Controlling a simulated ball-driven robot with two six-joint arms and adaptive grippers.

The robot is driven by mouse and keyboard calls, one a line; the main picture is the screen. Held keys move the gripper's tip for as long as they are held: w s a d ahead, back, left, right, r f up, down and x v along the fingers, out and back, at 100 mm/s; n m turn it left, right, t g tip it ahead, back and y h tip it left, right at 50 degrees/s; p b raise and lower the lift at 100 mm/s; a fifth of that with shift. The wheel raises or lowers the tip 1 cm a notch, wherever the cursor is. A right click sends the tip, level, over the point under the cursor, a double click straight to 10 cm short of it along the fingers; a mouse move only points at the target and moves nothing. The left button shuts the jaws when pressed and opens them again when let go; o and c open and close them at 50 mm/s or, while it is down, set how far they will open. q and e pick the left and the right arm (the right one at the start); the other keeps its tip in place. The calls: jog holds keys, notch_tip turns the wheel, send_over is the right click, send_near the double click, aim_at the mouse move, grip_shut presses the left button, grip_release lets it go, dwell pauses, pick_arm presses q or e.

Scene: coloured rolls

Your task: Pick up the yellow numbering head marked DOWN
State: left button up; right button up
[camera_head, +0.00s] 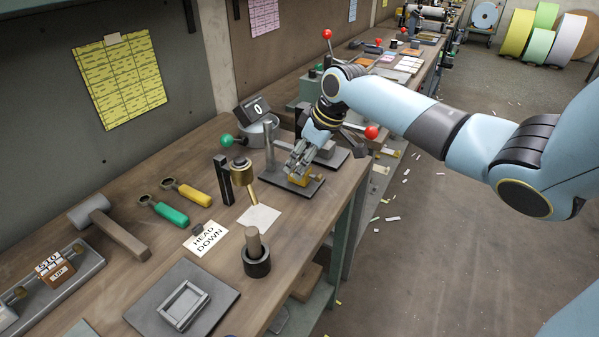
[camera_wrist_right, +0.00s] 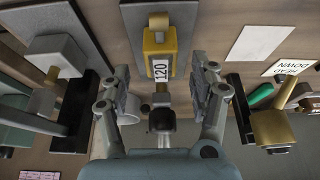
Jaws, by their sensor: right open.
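A yellow numbering head (camera_head: 300,180) sits on a dark plate (camera_head: 317,187) on the workbench, partly hidden by my right gripper (camera_head: 300,165). In the right wrist view the yellow head (camera_wrist_right: 151,42) shows a white label reading 120, and I see no DOWN mark on it. My right gripper (camera_wrist_right: 162,92) is open, its fingers apart to either side, with the head ahead of the gap. Whether the fingers touch it I cannot tell. A white card reading HEAD DOWN (camera_head: 207,239) lies on the bench, and it also shows in the right wrist view (camera_wrist_right: 290,68). My left gripper is out of view.
A brass-topped tool (camera_head: 240,173) stands beside a dark post, left of the plate. A black cup with a wooden handle (camera_head: 256,262), a mallet (camera_head: 118,230) and two handled tools (camera_head: 168,212) lie nearer. A counter showing 0 (camera_head: 256,109) and a green-knobbed lever (camera_head: 228,140) stand behind.

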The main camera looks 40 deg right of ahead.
jog(key=shift+x, duration=1.45)
grip_shut()
